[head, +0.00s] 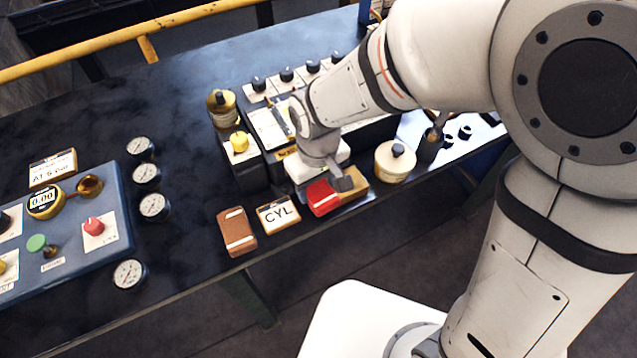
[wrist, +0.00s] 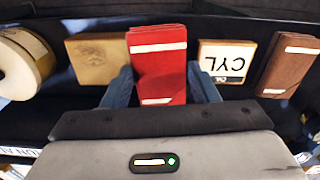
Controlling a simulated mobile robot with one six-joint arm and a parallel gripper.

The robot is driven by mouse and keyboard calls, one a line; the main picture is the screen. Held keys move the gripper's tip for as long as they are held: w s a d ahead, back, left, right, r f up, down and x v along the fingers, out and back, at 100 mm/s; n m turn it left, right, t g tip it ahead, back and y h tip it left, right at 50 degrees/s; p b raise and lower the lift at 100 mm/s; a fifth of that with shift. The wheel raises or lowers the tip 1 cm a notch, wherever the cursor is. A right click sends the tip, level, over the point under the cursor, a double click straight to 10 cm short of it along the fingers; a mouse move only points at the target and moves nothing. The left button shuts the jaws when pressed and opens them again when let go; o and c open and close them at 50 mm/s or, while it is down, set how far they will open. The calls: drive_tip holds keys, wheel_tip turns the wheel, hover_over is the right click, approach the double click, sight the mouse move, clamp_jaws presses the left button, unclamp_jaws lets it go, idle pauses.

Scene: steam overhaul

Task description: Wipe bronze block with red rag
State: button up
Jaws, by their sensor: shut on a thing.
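A red rag (head: 323,197) with white stripes is folded into a pad at the bench's front edge. My gripper (wrist: 162,88) is shut on the red rag (wrist: 159,62), with one finger at each side of it. In the head view my gripper (head: 340,180) hides part of the rag. The bronze block (wrist: 98,60) lies right beside the rag, on its left in the wrist view. In the head view the bronze block (head: 352,187) shows just right of the rag, partly hidden by the gripper. I cannot tell whether rag and block touch.
A CYL card (head: 278,214) and a brown folded rag (head: 236,231) lie left of the red rag. A cream tin (head: 395,160) stands right of the block. Several gauges (head: 154,207) and a blue panel (head: 75,265) are further left. The bench's back left is clear.

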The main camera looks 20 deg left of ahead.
drive_tip(key=shift+w+d+r, duration=0.1)
drive_tip(key=shift+w+d, duration=1.05)
drive_tip(key=shift+w, duration=0.2)
drive_tip(key=shift+w+d, duration=1.15)
drive_tip(key=shift+w, duration=0.2)
drive_tip(key=shift+w+d, duration=1.25)
drive_tip(key=shift+w, duration=0.1)
drive_tip(key=shift+f, duration=0.2)
drive_tip(key=shift+r, duration=0.15)
drive_tip(key=shift+r+p, duration=2.1)
drive_tip(key=shift+r, duration=0.8)
drive_tip(key=shift+r, duration=0.1)
wheel_tip(320, 180, up, 3)
drive_tip(key=shift+f+p, duration=0.1)
drive_tip(key=shift+p, duration=1)
